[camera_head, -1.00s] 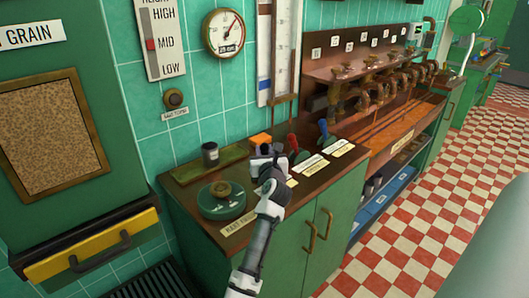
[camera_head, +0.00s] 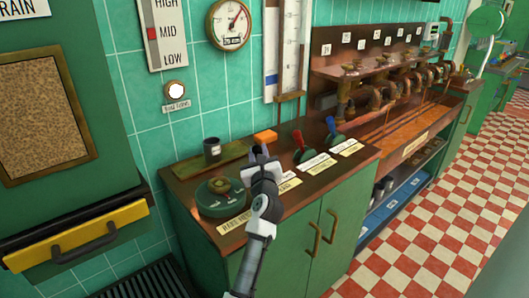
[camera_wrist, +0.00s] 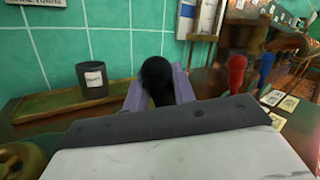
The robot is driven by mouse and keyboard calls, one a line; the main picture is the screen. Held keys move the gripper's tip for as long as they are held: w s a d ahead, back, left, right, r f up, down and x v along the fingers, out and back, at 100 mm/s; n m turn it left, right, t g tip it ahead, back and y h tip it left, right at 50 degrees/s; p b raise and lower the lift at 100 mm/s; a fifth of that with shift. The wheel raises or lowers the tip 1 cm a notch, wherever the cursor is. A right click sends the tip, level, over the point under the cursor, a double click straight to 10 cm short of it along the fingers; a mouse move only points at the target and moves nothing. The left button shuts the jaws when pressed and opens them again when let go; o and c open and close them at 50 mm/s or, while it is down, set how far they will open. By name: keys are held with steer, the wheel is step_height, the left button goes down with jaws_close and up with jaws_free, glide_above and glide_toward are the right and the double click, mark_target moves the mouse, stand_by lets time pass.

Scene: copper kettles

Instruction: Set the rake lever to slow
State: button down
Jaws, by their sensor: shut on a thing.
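My gripper (camera_head: 261,155) is over the counter, to the left of the red lever. In the wrist view its pale purple fingers (camera_wrist: 160,90) are shut around a black rounded knob (camera_wrist: 157,76), which I take for the rake lever's. The lever's lower part and its setting marks are hidden by my gripper. A red-handled lever (camera_head: 299,143) and a blue-handled lever (camera_head: 332,128) stand to its right. They also show in the wrist view as a red handle (camera_wrist: 236,72) and a blue handle (camera_wrist: 265,68). Small label cards (camera_head: 318,163) lie before them.
A dark cup (camera_head: 211,150) stands on a green tray (camera_head: 190,168) at the counter's back left. A green round dial with a brass knob (camera_head: 219,198) is in front. A white lamp (camera_head: 175,90) glows on the wall.

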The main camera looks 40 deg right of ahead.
steer(key=c, duration=1.2)
jaws_free()
steer(key=b+v, duration=0.2)
steer(key=v, duration=1)
steer(key=shift+s+a+f, duration=0.15)
steer(key=shift+s+f, duration=0.1)
steer(key=shift+s, duration=0.05)
steer(key=shift+s+a, duration=0.3)
steer(key=shift+s, duration=0.25)
